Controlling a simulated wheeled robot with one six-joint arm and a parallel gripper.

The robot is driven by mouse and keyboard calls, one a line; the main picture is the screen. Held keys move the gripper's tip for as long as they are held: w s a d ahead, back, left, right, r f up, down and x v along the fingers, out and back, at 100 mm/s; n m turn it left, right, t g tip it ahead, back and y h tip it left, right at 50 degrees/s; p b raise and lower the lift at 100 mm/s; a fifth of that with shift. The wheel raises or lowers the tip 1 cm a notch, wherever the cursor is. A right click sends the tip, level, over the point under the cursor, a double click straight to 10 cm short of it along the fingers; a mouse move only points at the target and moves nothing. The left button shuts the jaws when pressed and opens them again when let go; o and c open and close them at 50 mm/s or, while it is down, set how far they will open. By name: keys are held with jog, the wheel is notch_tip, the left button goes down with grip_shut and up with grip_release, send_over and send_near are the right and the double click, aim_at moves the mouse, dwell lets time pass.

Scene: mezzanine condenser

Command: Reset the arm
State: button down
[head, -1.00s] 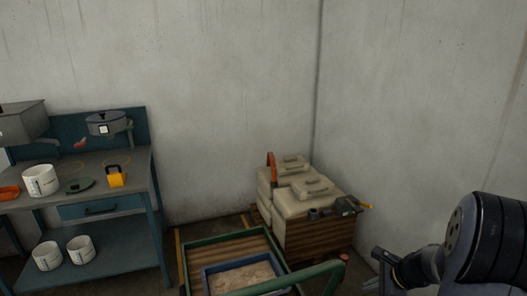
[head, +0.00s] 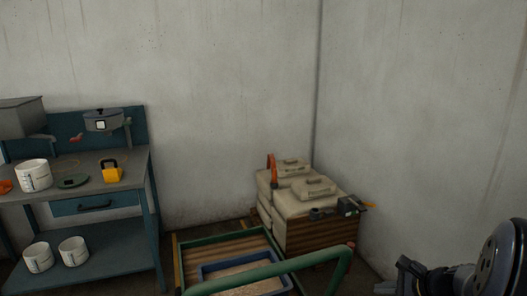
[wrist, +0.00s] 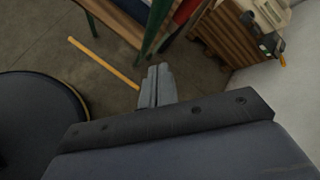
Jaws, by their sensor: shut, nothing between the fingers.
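My gripper (head: 398,276) shows at the lower right of the head view, beside the right wall and apart from the crate. Part of my arm is cut off by the right edge there. In the wrist view my gripper (wrist: 158,80) points out over the floor, its two grey fingers together with nothing between them. It touches nothing that I can see.
A green-framed cart (head: 183,268) with a blue tray (head: 212,275) stands in front. A workbench (head: 128,160) with white buckets stands left.

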jog(key=f+b, duration=0.1)
jog(key=t+b, duration=0.1)
jog(key=b, duration=0.1)
jog(key=shift+s+d+f+b, duration=0.15)
jog(key=shift+s+f+b, duration=0.15)
jog(key=shift+s+f, duration=0.05)
jog(key=shift+b, duration=0.35)
jog(key=shift+s, duration=0.1)
